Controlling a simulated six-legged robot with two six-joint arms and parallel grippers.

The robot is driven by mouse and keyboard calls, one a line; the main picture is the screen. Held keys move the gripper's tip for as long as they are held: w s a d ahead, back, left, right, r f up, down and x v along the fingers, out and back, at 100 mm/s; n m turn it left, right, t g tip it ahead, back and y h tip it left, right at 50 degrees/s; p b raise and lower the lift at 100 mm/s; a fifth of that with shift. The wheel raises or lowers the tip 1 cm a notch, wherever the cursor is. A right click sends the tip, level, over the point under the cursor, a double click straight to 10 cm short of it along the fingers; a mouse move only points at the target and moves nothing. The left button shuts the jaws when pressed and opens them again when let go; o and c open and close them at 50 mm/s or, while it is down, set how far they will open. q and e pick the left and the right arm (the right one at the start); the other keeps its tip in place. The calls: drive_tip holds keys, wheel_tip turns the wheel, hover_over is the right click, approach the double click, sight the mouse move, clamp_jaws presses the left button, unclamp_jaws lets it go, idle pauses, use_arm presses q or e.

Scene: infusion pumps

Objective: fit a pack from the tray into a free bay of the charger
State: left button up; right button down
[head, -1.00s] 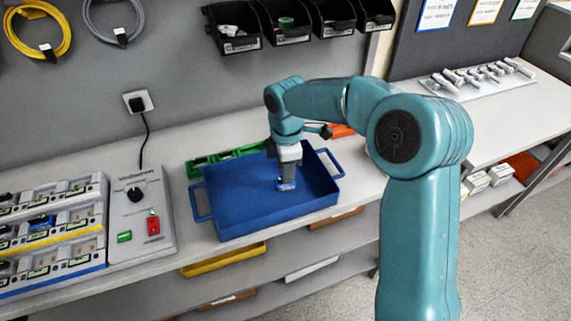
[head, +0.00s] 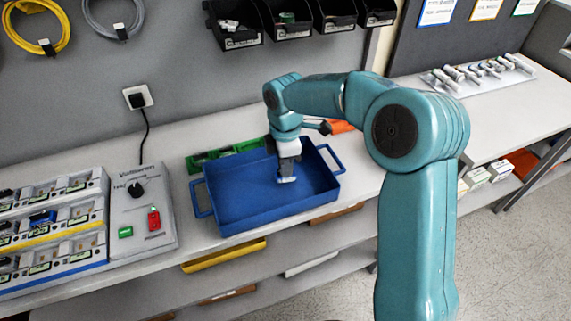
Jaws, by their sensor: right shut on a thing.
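The blue tray (head: 238,218) stands on the bench in the middle of the head view. My right gripper (head: 287,179) points down inside it, low over the tray floor. It is shut on a small pack, mostly hidden by the fingers and hard to tell from the blue tray. No other pack shows clearly in the tray. The charger (head: 60,252) stands at the left, with stepped rows of bays. One bay in its middle row holds a blue pack (head: 42,219). Several other bays look empty, though details are small. My left gripper is out of view.
Beside the charger is a grey control box (head: 150,215) with a black knob and a red switch. A green rack (head: 225,153) lies behind the tray. An orange thing (head: 342,127) lies behind my right arm. Black bins (head: 235,40) hang on the wall above.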

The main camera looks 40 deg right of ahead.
drive_tip(key=shift+s+r+p, duration=0.1)
drive_tip(key=shift+r+p, duration=2.4)
drive_tip(key=shift+r, duration=0.9)
drive_tip(key=shift+f, duration=0.1)
